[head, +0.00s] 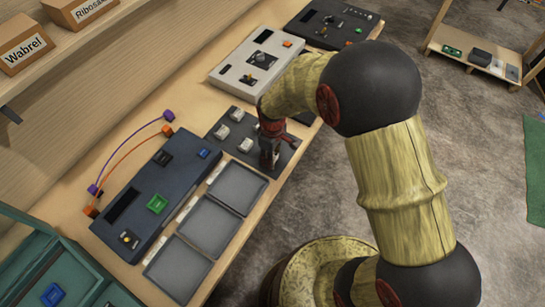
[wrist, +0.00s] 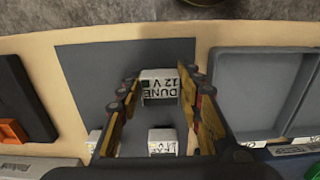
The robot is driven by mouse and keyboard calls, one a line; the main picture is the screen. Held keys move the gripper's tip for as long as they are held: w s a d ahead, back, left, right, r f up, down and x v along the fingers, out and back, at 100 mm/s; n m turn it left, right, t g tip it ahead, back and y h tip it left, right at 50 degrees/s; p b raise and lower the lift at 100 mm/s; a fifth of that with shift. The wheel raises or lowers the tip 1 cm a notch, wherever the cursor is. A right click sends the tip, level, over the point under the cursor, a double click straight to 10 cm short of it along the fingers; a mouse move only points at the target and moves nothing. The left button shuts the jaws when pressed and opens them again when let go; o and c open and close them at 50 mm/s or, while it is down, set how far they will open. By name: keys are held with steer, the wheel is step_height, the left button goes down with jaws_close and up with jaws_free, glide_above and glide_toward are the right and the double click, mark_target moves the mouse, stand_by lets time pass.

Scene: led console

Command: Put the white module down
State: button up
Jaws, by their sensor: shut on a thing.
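The white module (wrist: 158,85), labelled "DUNE 12 V", is between the fingertips of my gripper (wrist: 160,92) in the wrist view. My gripper is shut on it, over the dark grey mat (wrist: 85,75). Whether the module touches the mat I cannot tell. In the head view my gripper (head: 269,160) points down over the right part of the mat (head: 286,154) and hides the held module. Other whitish modules, one at the back (head: 236,114), one at the left (head: 222,131) and one nearer (head: 245,144), sit on the mat to the gripper's left.
Three grey trays, the nearest to the mat (head: 238,187) among them, line the table's front edge. A dark blue console (head: 150,200) stands behind them, with purple and orange cables (head: 135,155) behind it. A white console (head: 258,58) stands beyond the mat.

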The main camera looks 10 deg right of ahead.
steer(key=shift+f, duration=0.2)
steer(key=o, duration=1)
steer(key=shift+o, duration=0.8)
steer(key=shift+r, duration=0.1)
